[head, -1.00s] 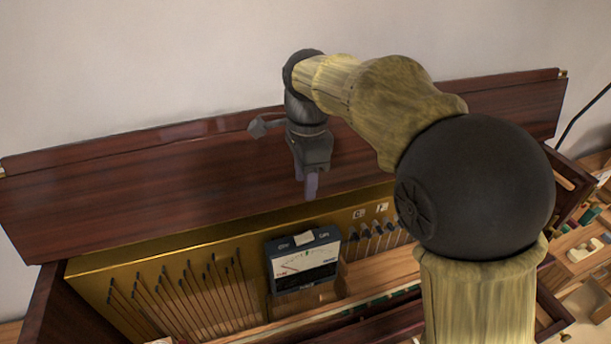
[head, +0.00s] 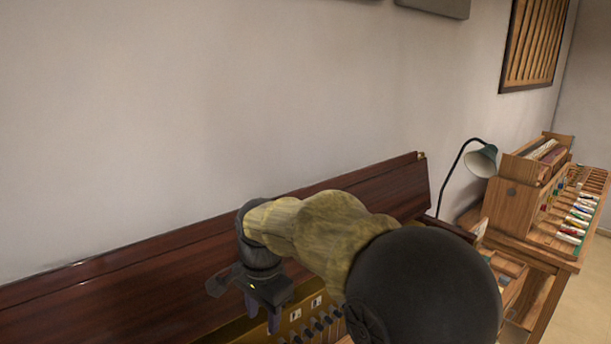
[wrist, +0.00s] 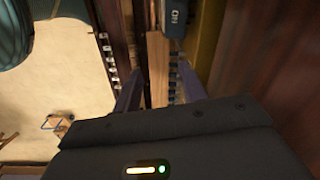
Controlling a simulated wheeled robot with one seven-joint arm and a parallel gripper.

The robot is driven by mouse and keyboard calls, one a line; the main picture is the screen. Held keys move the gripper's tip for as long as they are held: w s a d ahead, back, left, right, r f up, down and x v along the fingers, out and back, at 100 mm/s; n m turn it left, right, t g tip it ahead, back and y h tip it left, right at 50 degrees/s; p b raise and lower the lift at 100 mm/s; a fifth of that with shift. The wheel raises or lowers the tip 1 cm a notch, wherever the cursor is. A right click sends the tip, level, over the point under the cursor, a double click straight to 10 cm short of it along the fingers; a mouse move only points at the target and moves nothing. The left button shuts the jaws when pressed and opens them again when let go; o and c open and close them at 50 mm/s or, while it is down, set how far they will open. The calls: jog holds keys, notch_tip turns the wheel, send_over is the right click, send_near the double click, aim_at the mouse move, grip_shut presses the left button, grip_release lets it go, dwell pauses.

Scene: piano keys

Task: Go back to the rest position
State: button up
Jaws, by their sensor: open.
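My gripper (head: 262,318) is in the lower part of the head view, pointing down in front of the dark red-brown raised lid (head: 130,272) of the piano. In the wrist view my gripper (wrist: 160,85) has its two fingers apart with nothing held between them. The piano's interior with a row of dark pegs on a gold frame (head: 318,328) shows just right of the gripper at the bottom of the head view.
A wooden workbench (head: 550,238) with a cabinet and several colored pieces stands at the right. A desk lamp (head: 481,160) is between it and the piano. The plain wall (head: 220,100) is behind. Pale open floor (wrist: 60,90) lies left in the wrist view.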

jog(key=s+d+f+n+b, duration=0.1)
jog(key=s+d+f+n, duration=0.1)
jog(key=d, duration=0.6)
jog(key=s+d+f+n+t, duration=0.1)
jog(key=s+d+f+n, duration=0.2)
jog(key=s+d+f, duration=0.2)
jog(key=s+d+f+n+t+b, duration=0.1)
jog(key=s+d+f+n, duration=0.1)
jog(key=d+f, duration=0.5)
jog(key=s+d, duration=0.1)
jog(key=d, duration=0.3)
jog(key=shift+s+d+f+n+h+b, duration=0.15)
jog(key=shift+s+d+n+h+b, duration=0.05)
jog(key=shift+s+n+h+b, duration=0.1)
